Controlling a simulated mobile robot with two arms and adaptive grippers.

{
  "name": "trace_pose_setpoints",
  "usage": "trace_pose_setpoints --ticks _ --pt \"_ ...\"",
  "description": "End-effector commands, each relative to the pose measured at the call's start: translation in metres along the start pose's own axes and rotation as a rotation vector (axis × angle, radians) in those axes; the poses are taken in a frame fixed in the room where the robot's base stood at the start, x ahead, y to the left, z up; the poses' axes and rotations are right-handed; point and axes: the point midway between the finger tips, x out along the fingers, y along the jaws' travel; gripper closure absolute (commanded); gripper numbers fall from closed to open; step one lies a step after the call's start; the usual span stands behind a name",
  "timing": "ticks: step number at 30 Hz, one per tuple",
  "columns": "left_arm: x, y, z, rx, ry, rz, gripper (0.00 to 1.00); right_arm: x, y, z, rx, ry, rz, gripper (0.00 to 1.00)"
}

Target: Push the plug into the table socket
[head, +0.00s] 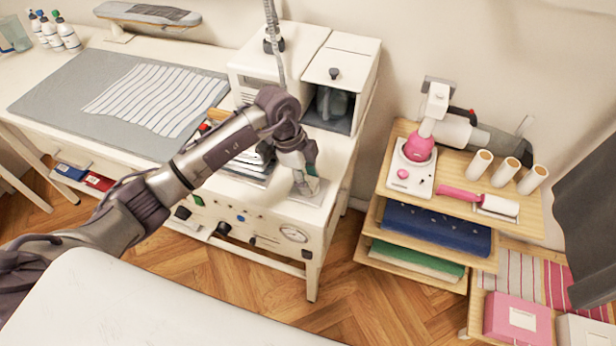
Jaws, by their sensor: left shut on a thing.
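My left gripper (304,182) reaches in from the left, pointing down over the right front corner of the white ironing station's table (335,160). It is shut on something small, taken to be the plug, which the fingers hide. A pale grey plate (318,190) lies on the table top right at the fingertips. It may be the table socket, but its openings cannot be made out. Whether the plug touches it or is in it cannot be told. My right gripper is not in view.
White cabinets (277,52) and a flexible hose (273,25) stand behind the gripper. A front panel (240,222) carries knobs and a gauge. A wooden shelf (462,203) with a pink and white device (418,150) is at the right. Bare floor lies between.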

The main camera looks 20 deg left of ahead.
Motion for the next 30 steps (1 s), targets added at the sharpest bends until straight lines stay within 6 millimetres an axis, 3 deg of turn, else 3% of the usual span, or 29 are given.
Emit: trace_pose_setpoints --ticks 2,3,8,20,30 --pt "0.002 0.000 0.001 0.000 0.000 0.000 0.90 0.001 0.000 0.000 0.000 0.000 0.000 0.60" --pt "0.002 0.000 0.001 0.000 0.000 0.000 0.54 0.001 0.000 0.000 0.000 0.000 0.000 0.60" --pt "0.002 0.000 0.001 0.000 0.000 0.000 0.30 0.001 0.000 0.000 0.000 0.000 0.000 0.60" --pt "-0.007 -0.001 0.001 0.000 0.000 -0.003 0.30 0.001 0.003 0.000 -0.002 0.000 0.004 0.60" --pt "-0.075 -0.001 0.001 0.001 -0.001 -0.005 0.30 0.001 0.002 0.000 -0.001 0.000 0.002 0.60"
